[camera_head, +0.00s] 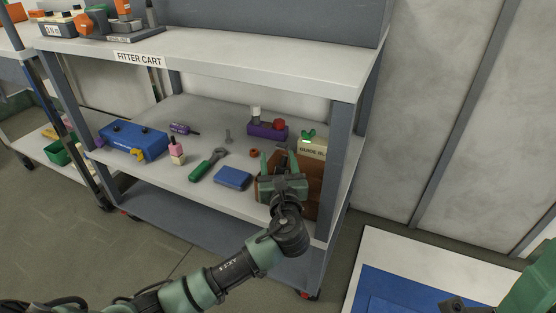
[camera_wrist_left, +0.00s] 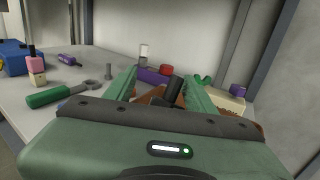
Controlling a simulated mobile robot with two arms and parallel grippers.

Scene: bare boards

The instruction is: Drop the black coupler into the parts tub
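My left gripper (camera_head: 279,160) is over the right end of the cart's middle shelf, at the brown parts tub (camera_head: 312,190). Its green fingers stand apart in the left wrist view (camera_wrist_left: 160,78). A black piece, which looks like the coupler (camera_wrist_left: 175,86), shows between them, close to the right finger; the gap on its left is clear. Whether it rests in the tub or hangs above it is hard to tell. The gripper hides much of the tub. Part of my right arm (camera_head: 530,292) shows at the lower right; its fingers cannot be made out.
On the shelf are a blue box (camera_head: 133,140), a green-handled wrench (camera_head: 207,165), a blue block (camera_head: 233,178), a purple block (camera_head: 267,131) and a cream box (camera_head: 312,147). The top shelf (camera_head: 230,55) overhangs them. A cart post (camera_head: 335,160) stands right of the tub.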

